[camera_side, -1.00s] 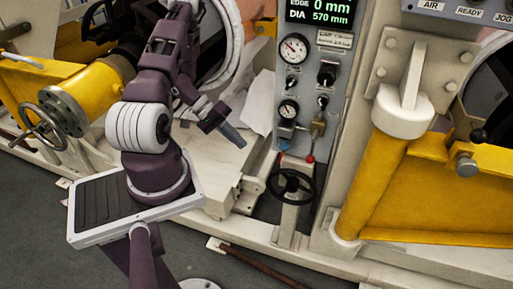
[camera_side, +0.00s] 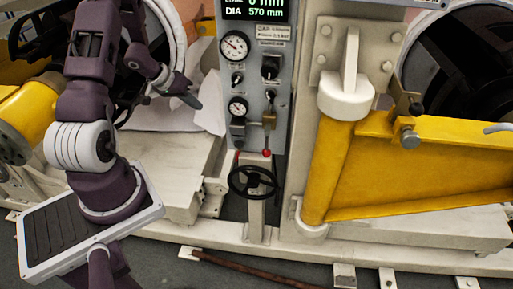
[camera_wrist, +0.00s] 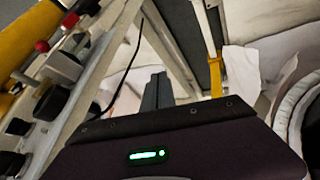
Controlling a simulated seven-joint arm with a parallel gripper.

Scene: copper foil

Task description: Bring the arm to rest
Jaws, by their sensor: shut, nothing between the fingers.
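My gripper (camera_side: 187,93) is at the upper left of the side view, at the end of my purple arm. Its fingers look together with nothing between them, and they point down and right, left of the grey control panel (camera_side: 256,75). In the wrist view the closed fingers (camera_wrist: 157,90) stick up past the dark edge of my gripper's body, which has a green light. No object hangs from it.
A black handwheel (camera_side: 253,181) stands below the panel. A yellow beam (camera_side: 430,165) with a white bracket is at the right. White sheet material (camera_side: 210,85) hangs close behind my gripper. A brown rod (camera_side: 265,266) lies on the floor.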

